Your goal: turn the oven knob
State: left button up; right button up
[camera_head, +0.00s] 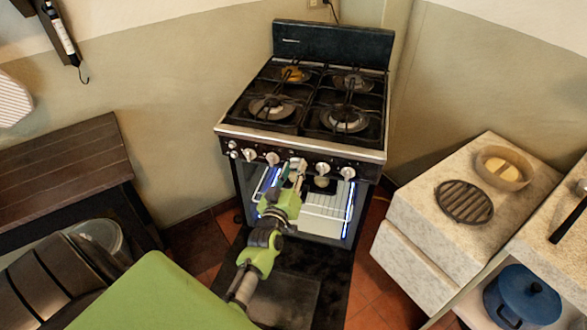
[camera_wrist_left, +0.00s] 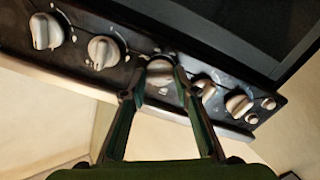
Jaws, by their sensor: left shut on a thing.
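The stove (camera_head: 310,140) stands against the back wall, with a row of white oven knobs (camera_head: 322,169) along its dark front panel. My left gripper (camera_head: 297,172) is at the middle of this row. In the left wrist view the two fingers (camera_wrist_left: 160,82) are closed around the sides of a middle knob (camera_wrist_left: 160,70). The fingers partly cover this knob. Other knobs show on both sides, such as a round knob (camera_wrist_left: 103,50) to the left and another knob (camera_wrist_left: 238,104) to the right. My right gripper is not in view.
Below the knobs the oven interior (camera_head: 325,205) shows a rack and blue-lit edges. A dark panel (camera_head: 290,285) lies in front of it, behind my arm. A pale counter (camera_head: 425,215) stands right, with a blue pot (camera_head: 522,296) below. A dark wooden bench (camera_head: 60,170) stands left.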

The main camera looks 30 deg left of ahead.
pick_arm(q)
jog(key=shift+w+r+n, duration=0.1)
jog(key=shift+r+n, duration=0.1)
jog(key=shift+n, duration=0.9)
jog(key=o, duration=0.8)
jog(key=shift+o, duration=1.4)
jog(key=shift+w+f, duration=0.15)
jog(key=shift+f, duration=0.05)
jog(key=v, duration=1.2)
